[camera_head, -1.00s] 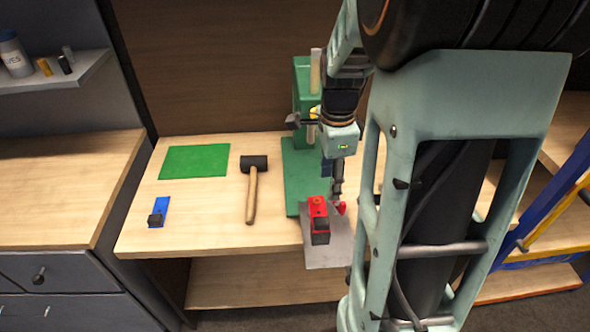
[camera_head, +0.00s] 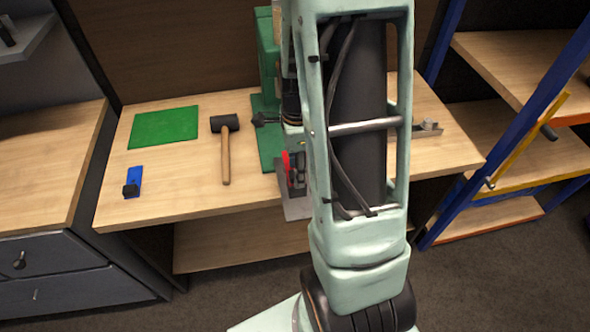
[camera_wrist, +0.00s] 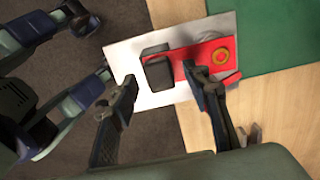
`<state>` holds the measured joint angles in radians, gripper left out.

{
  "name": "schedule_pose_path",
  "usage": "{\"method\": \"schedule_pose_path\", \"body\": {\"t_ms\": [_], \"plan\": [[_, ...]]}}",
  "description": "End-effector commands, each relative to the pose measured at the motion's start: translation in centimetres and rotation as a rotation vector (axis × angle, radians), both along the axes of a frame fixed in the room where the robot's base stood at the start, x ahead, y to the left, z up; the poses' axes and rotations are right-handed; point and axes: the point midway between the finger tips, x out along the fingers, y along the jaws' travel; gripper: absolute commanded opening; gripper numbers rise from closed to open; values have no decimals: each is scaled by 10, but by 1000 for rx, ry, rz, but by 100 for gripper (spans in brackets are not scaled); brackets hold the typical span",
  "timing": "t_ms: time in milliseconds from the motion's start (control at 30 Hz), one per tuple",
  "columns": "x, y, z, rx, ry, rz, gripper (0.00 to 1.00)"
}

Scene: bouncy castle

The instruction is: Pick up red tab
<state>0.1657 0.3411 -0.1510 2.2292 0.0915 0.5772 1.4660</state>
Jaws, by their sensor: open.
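A red piece with a round orange button (camera_wrist: 221,57) lies on a pale grey plate (camera_wrist: 121,53) in the wrist view. A black block (camera_wrist: 157,68) sits at its left end, touching or joined to it. A smaller red bit (camera_wrist: 232,79) shows at its lower right, partly behind a finger. My gripper (camera_wrist: 160,76) is open and empty, its fingers spread in the picture on either side of the black block. The right finger overlaps part of the red piece; contact cannot be told. In the head view, only a red sliver (camera_head: 286,164) shows beside my arm.
A green stand (camera_head: 268,60) rises behind the plate on the wooden bench. A mallet (camera_head: 225,150), a green mat (camera_head: 165,127) and a blue item (camera_head: 133,181) lie to the left. A small metal item (camera_head: 428,128) is on the right. A blue-framed shelf (camera_head: 480,135) stands further right.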

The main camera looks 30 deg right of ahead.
Motion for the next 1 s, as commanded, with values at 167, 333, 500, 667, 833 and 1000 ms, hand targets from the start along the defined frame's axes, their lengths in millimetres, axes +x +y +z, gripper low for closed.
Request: {"method": "schedule_pose_path", "body": {"t_ms": [167, 333, 500, 667, 833, 1000], "plan": [[0, 0, -7, 0, -1, 0, 44], [0, 0, -7, 0, -1, 0, 41], [0, 0, -6, 0, -1, 0, 23], [0, 0, -6, 0, -1, 0, 5], [0, 0, -6, 0, -1, 0, 0], [0, 0, -5, 0, -1, 0, 0]]}}
